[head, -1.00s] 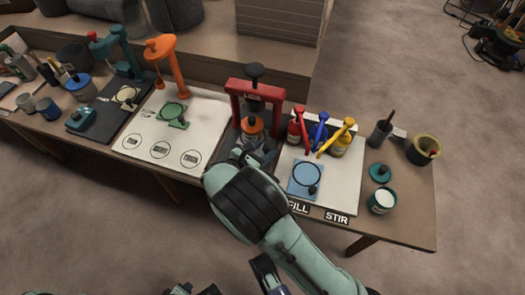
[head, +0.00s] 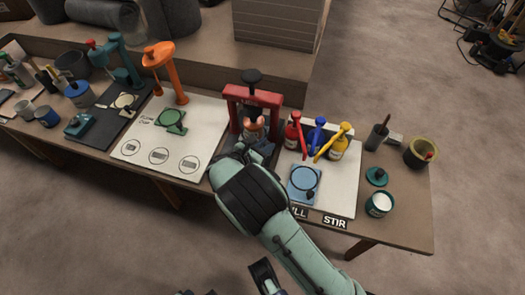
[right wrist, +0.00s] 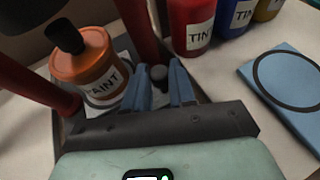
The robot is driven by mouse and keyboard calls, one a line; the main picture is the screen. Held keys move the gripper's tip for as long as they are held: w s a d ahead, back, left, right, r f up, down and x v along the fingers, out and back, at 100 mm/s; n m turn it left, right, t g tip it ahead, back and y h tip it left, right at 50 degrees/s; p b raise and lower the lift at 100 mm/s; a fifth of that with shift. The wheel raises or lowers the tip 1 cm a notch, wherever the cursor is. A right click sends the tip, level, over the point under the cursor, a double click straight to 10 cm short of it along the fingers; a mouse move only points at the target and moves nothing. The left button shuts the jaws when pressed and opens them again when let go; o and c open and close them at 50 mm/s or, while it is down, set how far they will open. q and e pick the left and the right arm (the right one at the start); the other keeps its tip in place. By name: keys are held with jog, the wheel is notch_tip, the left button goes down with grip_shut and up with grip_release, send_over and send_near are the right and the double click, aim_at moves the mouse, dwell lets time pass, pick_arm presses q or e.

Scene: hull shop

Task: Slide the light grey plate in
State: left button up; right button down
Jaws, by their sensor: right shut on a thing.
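The light grey plate (right wrist: 98,110) shows as a small pale strip under an orange-lidded paint tin (right wrist: 92,75); the rest is hidden by the tin and my fingers. The tin (head: 253,128) stands between the posts of a red press (head: 252,97), below its dark knob. My right gripper (right wrist: 160,78) is at the front of the press, its blue fingers closed around a small dark knob beside the tin. In the head view my right gripper (head: 254,150) is mostly covered by my own arm. Dark gripper parts show at the bottom edge, too cut off to read.
Red, blue and yellow tint bottles (head: 318,140) stand right of the press. A blue plate (head: 304,183) with a ring lies in front of them. An open white tin (head: 379,204) is further right. A white board (head: 172,135) with an orange stand (head: 165,72) is left.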

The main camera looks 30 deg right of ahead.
jog(key=shift+w+d, duration=0.1)
jog(key=c, duration=1.2)
grip_release()
jog(key=shift+o, duration=1.2)
jog(key=shift+d, duration=0.1)
pick_arm(q)
jog(key=s+d+r+g+h+p, duration=0.1)
jog(key=s+d+r+p, duration=0.1)
jog(key=s, duration=0.3)
jog(key=shift+d+r+g+p, duration=0.3)
jog(key=shift+r+p, duration=0.3)
jog(key=shift+r, duration=0.15)
pick_arm(e)
jog(key=v, duration=1.3)
jog(key=shift+a, duration=0.25)
